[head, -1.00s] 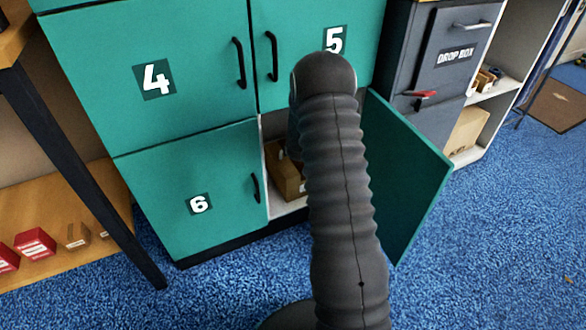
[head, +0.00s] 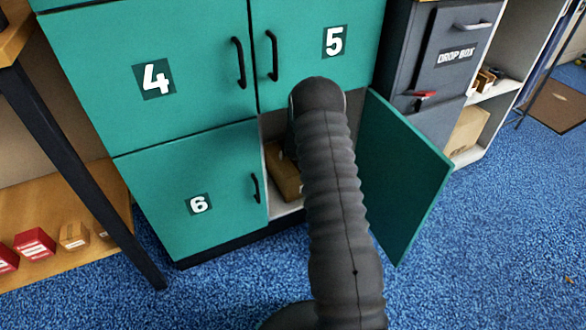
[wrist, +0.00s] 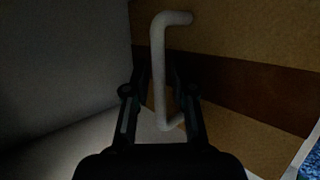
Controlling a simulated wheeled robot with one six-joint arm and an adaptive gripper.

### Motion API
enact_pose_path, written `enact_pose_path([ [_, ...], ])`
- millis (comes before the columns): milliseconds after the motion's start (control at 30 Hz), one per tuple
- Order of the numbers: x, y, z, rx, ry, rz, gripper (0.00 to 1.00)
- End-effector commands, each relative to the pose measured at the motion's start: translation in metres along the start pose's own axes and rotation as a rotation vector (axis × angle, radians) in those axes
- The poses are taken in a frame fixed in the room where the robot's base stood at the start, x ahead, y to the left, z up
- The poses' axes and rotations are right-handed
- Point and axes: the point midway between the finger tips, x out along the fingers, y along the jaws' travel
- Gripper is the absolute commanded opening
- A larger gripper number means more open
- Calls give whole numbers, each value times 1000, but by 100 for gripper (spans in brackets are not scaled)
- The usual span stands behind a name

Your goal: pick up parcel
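The parcel is a brown cardboard box (head: 284,182) with a darker band. It sits in the open lower right compartment of the green locker, partly hidden behind my arm. In the wrist view the box (wrist: 225,40) fills the right side, and a pale bar handle (wrist: 158,75) stands on its face. My gripper (wrist: 160,72) has one finger on each side of the handle's upright bar. The fingers look apart, with narrow dark gaps beside the bar; contact is hard to judge in the shadow. My gripper is hidden in the head view.
The open green door (head: 405,180) stands just right of my arm. Closed doors 4 (head: 200,60), 5 (head: 300,40) and 6 (head: 165,200) surround the compartment. A grey drop box (head: 455,35) stands at right. A shelf with small boxes (head: 35,243) is at left.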

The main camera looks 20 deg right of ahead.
Motion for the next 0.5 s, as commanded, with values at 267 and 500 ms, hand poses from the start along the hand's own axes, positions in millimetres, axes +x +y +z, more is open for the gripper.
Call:
enact_pose_path([
  [267,0,0,0,0,0,-1,0],
  [500,-1,3,1,-1,-1,5,0],
])
